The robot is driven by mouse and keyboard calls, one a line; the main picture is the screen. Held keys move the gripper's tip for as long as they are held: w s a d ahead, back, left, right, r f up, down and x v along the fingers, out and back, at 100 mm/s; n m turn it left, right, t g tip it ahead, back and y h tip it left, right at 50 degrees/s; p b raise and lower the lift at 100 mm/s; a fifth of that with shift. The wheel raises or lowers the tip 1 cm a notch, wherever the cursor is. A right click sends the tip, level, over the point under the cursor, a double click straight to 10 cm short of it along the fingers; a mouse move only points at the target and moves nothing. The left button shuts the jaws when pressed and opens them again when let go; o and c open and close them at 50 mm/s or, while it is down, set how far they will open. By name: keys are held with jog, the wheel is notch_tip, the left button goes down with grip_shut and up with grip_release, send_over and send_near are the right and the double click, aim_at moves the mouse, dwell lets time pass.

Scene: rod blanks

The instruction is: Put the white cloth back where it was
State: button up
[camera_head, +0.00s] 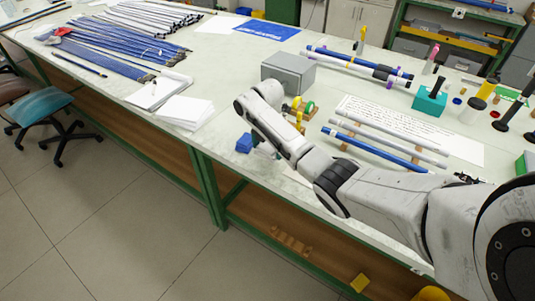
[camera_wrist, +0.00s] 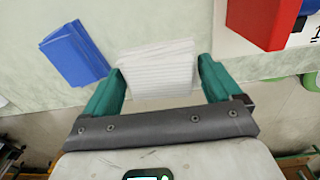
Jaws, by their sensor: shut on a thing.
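The white cloth (camera_wrist: 158,72) is a folded, ribbed pad seen in the wrist view. It sits between the two green fingers of my gripper (camera_wrist: 161,66), which are shut on it. The cloth is over the pale worktop near its edge; I cannot tell if it touches the top. In the head view my arm hides most of the gripper, and I cannot make out the cloth there.
A blue folded piece (camera_wrist: 74,53) lies just left of the cloth; a blue item (camera_head: 244,143) shows beside my arm in the head view. A red block (camera_wrist: 262,22) is at upper right. A grey box (camera_head: 288,72) and rods (camera_head: 375,150) stand on the worktop.

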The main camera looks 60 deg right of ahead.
aim_at(267, 154)
jog(key=shift+w+d+f, duration=0.1)
jog(key=shift+w+f, duration=0.05)
jog(key=shift+f, duration=1.55)
jog(key=shift+f, duration=0.15)
jog(key=o, duration=0.7)
